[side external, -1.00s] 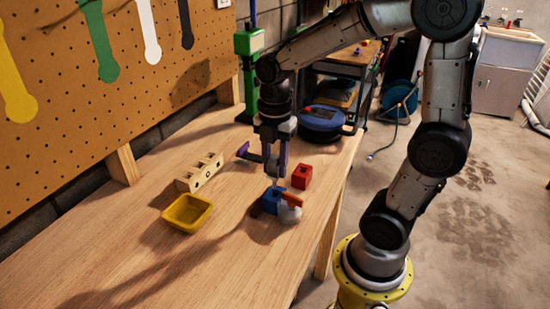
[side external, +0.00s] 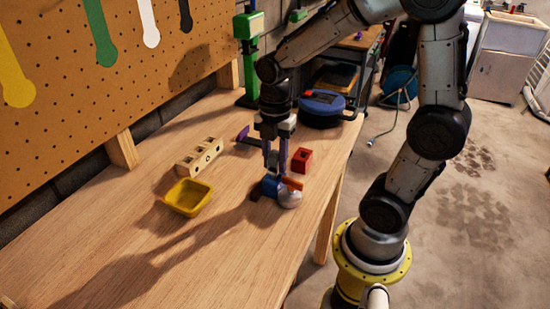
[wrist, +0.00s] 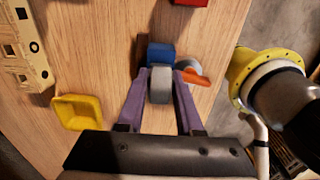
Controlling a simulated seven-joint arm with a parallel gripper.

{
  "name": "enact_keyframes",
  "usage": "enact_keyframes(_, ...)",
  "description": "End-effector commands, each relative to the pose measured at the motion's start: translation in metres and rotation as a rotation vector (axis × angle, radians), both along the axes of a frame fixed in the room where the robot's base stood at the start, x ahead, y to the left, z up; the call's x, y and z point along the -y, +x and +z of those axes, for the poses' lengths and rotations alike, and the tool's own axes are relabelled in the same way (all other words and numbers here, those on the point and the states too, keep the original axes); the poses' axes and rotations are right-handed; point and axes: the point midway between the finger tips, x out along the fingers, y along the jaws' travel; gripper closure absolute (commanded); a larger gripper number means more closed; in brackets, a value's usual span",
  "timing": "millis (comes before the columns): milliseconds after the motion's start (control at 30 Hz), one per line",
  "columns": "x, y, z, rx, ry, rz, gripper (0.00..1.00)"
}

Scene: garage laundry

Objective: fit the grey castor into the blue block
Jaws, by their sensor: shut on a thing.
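My gripper (side external: 275,166) points down over the bench and also shows in the wrist view (wrist: 166,74). Its purple fingers are shut on the grey castor (wrist: 160,88), a grey rounded piece between the fingertips. The blue block (wrist: 161,53) lies just beyond the castor in the wrist view. In the side view the blue block (side external: 269,187) sits on the bench just below the fingertips. The castor looks above or right beside the block; I cannot tell whether they touch. The block's opening is not clear in either view.
An orange piece (side external: 292,183) and a pale rounded object (side external: 290,199) crowd the block's right side. A red block (side external: 302,160) stands behind. A yellow tray (side external: 187,200) and a pale wooden block with holes (side external: 199,157) are left. The front bench is clear.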

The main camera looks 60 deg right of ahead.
Motion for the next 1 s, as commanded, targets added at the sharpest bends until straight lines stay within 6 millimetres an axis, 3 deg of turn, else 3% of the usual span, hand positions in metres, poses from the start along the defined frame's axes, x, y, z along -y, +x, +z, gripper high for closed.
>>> enact_keyframes(1000, 0.0, -0.003, -0.023, -0.012, 0.002, 0.0, 1.0)
